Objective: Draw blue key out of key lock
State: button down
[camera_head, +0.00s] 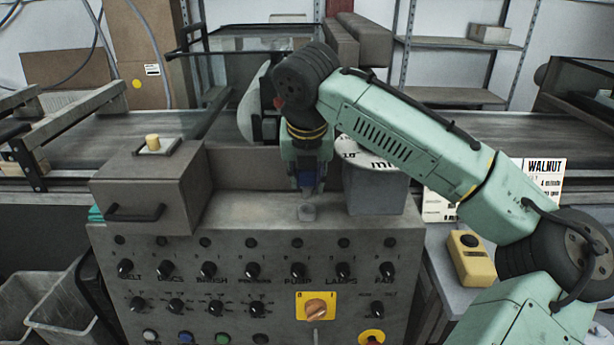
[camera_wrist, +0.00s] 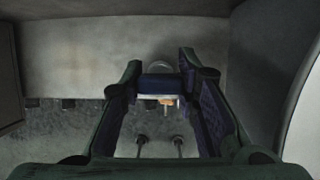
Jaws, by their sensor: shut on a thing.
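My gripper (camera_head: 306,178) points down over the top of the grey control console. It is shut on the blue key (camera_head: 307,188), whose blue head shows between the fingertips. In the wrist view the blue key (camera_wrist: 161,83) spans the gap between both fingers of my gripper (camera_wrist: 162,88). The key lock (camera_head: 308,212) is a small round grey post on the console top, just below the key. Its rim (camera_wrist: 161,66) shows behind the key in the wrist view. The key's shaft is not clear, so I cannot tell whether any of it is inside the lock.
A brown-grey box (camera_head: 150,190) with a handle stands left on the console. A grey bin (camera_head: 376,190) stands close right of my gripper. The console front (camera_head: 255,275) carries several knobs and an orange switch (camera_head: 316,307). A yellow button box (camera_head: 471,258) sits at right. A conveyor runs behind.

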dwell(0.3)
notch_tip(320, 180, up, 3)
jog(key=p, duration=0.3)
jog(key=shift+r+p, duration=0.1)
jog(key=shift+p, duration=0.3)
jog(key=shift+s, duration=0.1)
